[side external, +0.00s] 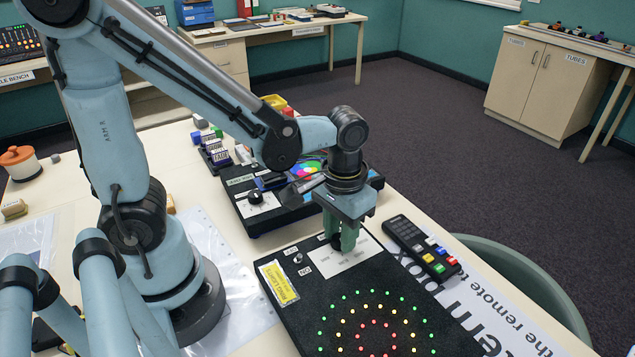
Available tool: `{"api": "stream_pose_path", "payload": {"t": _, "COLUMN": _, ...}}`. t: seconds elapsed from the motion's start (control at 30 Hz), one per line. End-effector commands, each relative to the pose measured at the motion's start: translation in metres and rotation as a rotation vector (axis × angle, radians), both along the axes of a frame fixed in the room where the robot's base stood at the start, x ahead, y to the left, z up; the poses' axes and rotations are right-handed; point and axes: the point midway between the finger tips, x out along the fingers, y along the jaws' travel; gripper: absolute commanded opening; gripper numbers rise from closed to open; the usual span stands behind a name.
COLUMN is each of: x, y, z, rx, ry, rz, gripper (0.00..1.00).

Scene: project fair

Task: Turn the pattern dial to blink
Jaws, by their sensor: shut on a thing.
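The pattern dial (336,245) is a small dark knob on a pale label plate (345,258) at the back of a black panel (300,325). My gripper (342,240) points straight down over that plate with its green fingers shut on the dial. The fingers hide most of the dial, and the plate's lettering is too small to read, so I cannot tell its setting. Rings of green, yellow and red lights (375,325) are lit on the panel.
A remote (422,247) with coloured buttons lies to the right of the panel on a printed sheet (480,305). Another black box (255,212) with a knob and a colour wheel stands behind.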

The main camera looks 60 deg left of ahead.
Motion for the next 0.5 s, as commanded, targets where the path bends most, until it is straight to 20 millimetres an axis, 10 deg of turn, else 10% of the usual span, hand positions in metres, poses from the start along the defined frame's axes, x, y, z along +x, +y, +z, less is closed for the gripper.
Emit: {"api": "stream_pose_path", "payload": {"t": 0.5, "x": 0.0, "y": -0.0001, "z": 0.0001, "rx": 0.0, "ry": 0.0, "rz": -0.13, "gripper": 0.01}}
